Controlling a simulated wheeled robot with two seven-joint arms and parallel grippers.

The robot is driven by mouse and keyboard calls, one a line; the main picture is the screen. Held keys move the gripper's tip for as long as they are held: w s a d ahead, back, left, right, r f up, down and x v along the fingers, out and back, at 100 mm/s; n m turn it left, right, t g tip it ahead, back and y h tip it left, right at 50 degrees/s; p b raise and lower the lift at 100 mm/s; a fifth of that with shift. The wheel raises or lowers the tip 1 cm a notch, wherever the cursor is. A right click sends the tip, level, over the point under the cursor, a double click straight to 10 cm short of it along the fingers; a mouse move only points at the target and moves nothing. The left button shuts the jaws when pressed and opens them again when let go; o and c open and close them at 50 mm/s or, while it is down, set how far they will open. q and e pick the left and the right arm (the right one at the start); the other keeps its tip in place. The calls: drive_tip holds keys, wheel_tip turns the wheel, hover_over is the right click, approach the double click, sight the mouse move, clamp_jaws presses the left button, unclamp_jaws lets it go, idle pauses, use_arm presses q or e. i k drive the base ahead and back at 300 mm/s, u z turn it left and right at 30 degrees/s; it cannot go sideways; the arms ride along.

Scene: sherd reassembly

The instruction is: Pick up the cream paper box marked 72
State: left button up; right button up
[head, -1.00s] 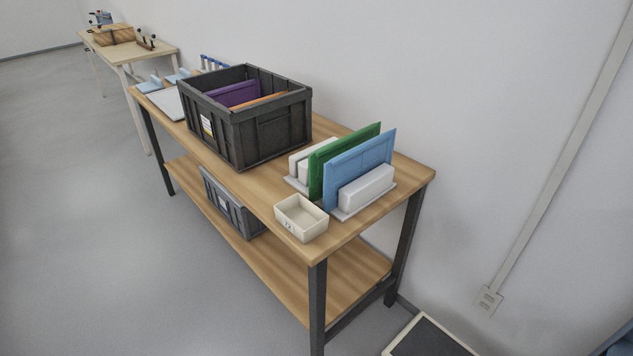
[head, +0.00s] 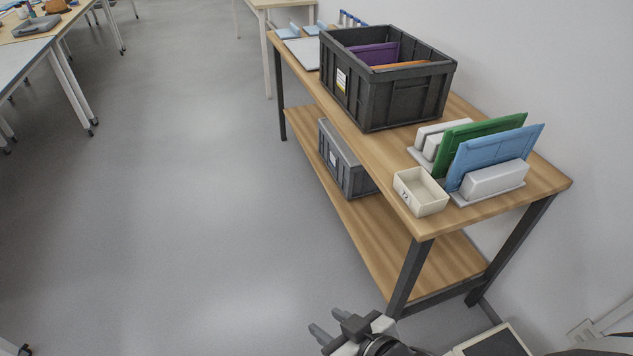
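The cream paper box (head: 430,207) is a small open-topped tray with dark marking on its front, which looks like 72. It sits upright at the near corner of the wooden workbench (head: 390,160), beside the blue panel. My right gripper (head: 325,321) shows at the bottom of the head view, low and in front of the bench. It is well apart from the box. Its two fingers are spread with nothing between them. My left gripper is not in view.
A blue panel (head: 492,155) and a green panel (head: 462,139) stand in racks right behind the box. A dark crate (head: 390,100) stands farther along the bench. A grey crate (head: 348,165) is on the lower shelf. Open floor (head: 190,200) lies left of the bench.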

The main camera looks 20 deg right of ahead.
sight(419, 191)
drive_tip(key=u, duration=0.4)
drive_tip(key=i, duration=2.1)
drive_tip(key=z, duration=3)
